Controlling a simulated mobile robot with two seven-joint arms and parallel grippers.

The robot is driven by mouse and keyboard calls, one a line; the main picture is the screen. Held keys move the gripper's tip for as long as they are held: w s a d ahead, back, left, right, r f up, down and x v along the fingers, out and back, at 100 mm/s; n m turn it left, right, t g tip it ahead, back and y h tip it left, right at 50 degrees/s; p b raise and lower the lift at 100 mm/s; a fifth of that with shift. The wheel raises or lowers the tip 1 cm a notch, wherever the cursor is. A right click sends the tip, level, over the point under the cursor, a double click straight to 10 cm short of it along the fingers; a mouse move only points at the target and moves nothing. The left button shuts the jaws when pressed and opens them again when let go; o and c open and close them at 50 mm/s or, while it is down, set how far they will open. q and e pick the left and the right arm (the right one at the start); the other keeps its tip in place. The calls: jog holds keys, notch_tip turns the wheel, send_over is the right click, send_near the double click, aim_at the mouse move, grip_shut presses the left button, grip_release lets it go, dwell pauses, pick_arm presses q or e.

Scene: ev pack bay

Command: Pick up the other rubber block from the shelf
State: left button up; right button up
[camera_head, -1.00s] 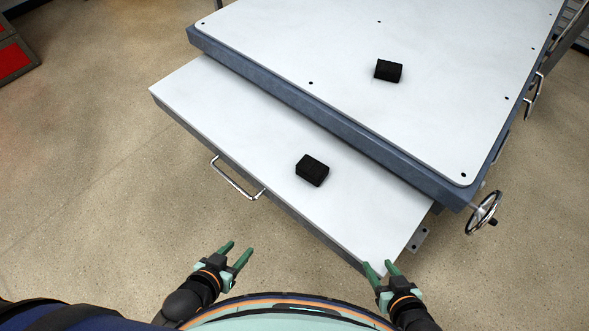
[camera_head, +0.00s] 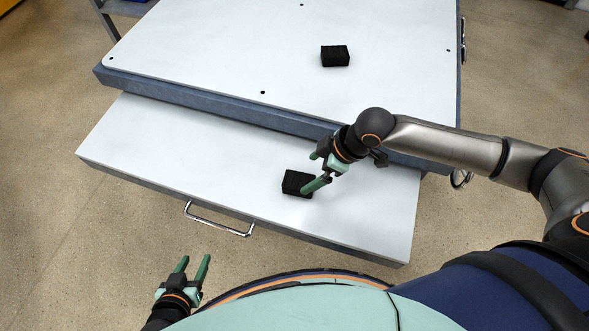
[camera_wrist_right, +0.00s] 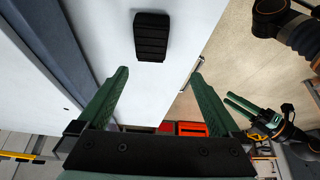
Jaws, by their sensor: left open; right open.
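A black rubber block (camera_head: 293,185) lies on the white pull-out shelf (camera_head: 150,140). It also shows in the right wrist view (camera_wrist_right: 152,36), ahead of the fingertips and roughly between their lines. A second black block (camera_head: 335,56) lies on the upper white tabletop (camera_head: 220,50). My right gripper (camera_head: 308,172) is open and empty above the shelf, and one finger overlaps the near block in the head view; its fingers show apart in the wrist view (camera_wrist_right: 160,76). My left gripper (camera_head: 193,264) is open and empty over the floor in front of the shelf.
A metal handle (camera_head: 217,220) sticks out of the shelf's front edge. The blue-grey tabletop edge (camera_head: 200,103) rises behind the shelf. The shelf's left part is clear. My left gripper also shows at right in the wrist view.

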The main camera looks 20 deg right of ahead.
jog(key=d, duration=0.2)
send_over(299, 181)
jog(key=s+d, duration=0.1)
jog(key=d, duration=0.1)
jog(key=shift+h, duration=0.4)
jog(key=f, duration=0.5)
jog(key=shift+s+d+f+b, duration=0.15)
jog(key=shift+s+f+b, duration=0.1)
jog(key=shift+b, duration=0.1)
jog(key=shift+x, duration=2.95)
jog(key=shift+r, duration=0.1)
jog(key=shift+c, duration=0.2)
jog(key=c, duration=1.5)
jog(key=shift+r, duration=0.1)
